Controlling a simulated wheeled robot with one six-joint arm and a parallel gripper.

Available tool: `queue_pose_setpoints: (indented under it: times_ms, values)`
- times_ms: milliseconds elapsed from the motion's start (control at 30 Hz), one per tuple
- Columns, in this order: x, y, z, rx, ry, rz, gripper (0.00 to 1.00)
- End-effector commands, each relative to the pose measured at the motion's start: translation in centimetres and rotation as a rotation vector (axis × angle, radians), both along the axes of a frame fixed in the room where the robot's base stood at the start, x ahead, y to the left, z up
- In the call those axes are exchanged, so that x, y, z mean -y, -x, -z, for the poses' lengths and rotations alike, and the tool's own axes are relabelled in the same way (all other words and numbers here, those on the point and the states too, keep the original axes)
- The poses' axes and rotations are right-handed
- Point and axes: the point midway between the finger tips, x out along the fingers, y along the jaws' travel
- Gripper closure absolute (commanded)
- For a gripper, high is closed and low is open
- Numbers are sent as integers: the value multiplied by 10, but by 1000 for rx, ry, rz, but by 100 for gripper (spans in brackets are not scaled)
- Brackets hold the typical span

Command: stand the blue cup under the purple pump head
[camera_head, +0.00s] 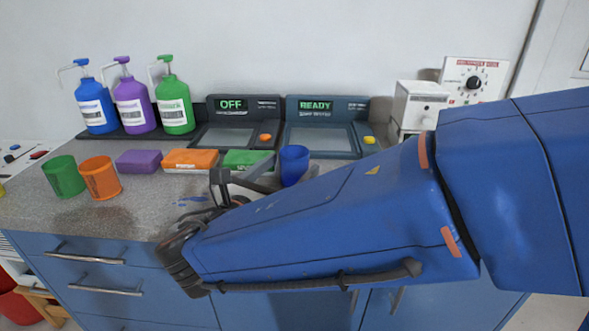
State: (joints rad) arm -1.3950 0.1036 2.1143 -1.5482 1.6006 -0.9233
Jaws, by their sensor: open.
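The blue cup (294,165) stands upright on the grey counter, right of centre, in front of the unit whose display reads READY. The purple pump bottle (133,103) stands at the back left, between a blue and a green one. Its purple pump head (122,60) points left, over the counter behind the coloured blocks. My gripper (274,172) is open at the cup's left side, its fingers reaching toward the cup. I cannot tell whether the cup is between them. My arm hides the counter right of the cup and part of the gripper.
Green (63,177) and orange (100,178) cups stand at the left. Purple (138,161), orange (190,160) and green (247,160) blocks lie in a row before the bottles and the OFF unit (233,122). Blue spots mark the counter near my gripper. The front-left counter is clear.

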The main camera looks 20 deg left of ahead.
Motion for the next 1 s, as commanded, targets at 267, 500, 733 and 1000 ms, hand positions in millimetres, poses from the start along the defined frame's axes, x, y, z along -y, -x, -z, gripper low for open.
queue_pose_setpoints:
  times_ms: [267,500,733,1000]
  values:
    - [1,-6,0,0,0,0,31]
    - [1,-6,0,0,0,0,76]
    - [1,-6,0,0,0,0,80]
    - [1,-6,-5,0,-2,0,80]
